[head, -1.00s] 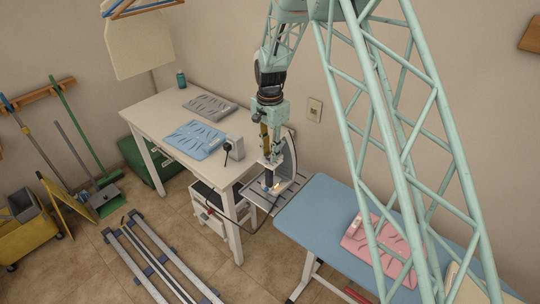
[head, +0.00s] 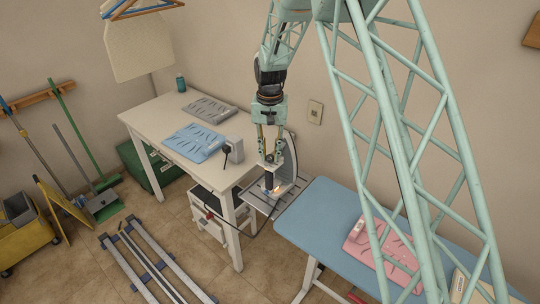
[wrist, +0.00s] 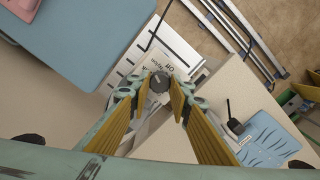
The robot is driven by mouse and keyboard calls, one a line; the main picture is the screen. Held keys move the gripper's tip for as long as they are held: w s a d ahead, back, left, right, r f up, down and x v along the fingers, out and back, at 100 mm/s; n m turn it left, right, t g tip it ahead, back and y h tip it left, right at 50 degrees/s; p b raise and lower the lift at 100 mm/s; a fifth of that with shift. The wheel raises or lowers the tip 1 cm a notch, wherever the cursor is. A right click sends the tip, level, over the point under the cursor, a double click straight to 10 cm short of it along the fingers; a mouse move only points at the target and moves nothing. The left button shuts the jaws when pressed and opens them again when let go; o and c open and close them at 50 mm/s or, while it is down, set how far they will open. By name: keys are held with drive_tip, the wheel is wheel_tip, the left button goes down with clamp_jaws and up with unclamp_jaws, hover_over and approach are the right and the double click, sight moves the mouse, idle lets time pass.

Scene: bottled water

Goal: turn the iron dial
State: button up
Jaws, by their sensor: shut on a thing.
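The iron (head: 288,168), pale grey, stands on the slatted metal rest (head: 257,196) at the left end of the blue ironing board. A small orange glow shows low on it. Its dark round dial (wrist: 160,78) shows in the wrist view, above a pale face with black lettering. My gripper (head: 268,160) points straight down at the iron. In the wrist view its two yellow-padded fingers (wrist: 162,92) stand on either side of the dial and are shut on it. The dial's pointer mark cannot be made out.
The blue ironing board (head: 318,215) carries a pink folded garment (head: 375,250) to the right. A white table (head: 155,110) with a blue folded garment (head: 195,142) stands to the left. A dark cord (head: 243,232) runs near the rest. The wall is close behind.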

sight(270, 156)
idle(0.4)
drive_tip(key=o, duration=0.9)
drive_tip(key=shift+r, duration=6)
